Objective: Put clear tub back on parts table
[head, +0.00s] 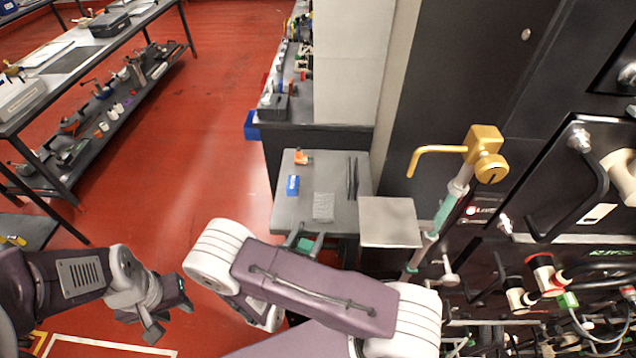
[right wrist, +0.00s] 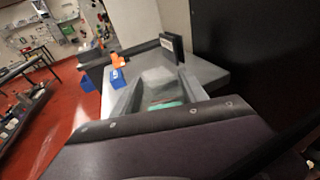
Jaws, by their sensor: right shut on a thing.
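The clear tub (head: 323,206) shows as a pale, see-through box over the front of the small grey parts table (head: 284,212). My right gripper (head: 309,241) is at the table's front edge, partly hidden behind my own arm. In the right wrist view the tub (right wrist: 157,77) is between the fingers of my right gripper (right wrist: 160,92), which is shut on it. I cannot tell whether the tub touches the tabletop. My left gripper (head: 170,318) is open and empty, low over the red floor at the left.
On the parts table are an orange part (head: 302,157), a blue box (head: 293,185) and dark upright-looking tools (head: 352,178). A beige square plate (head: 390,222) adjoins its right front. Black cabinets with handles and hoses (head: 570,190) stand at the right. Open red floor lies left.

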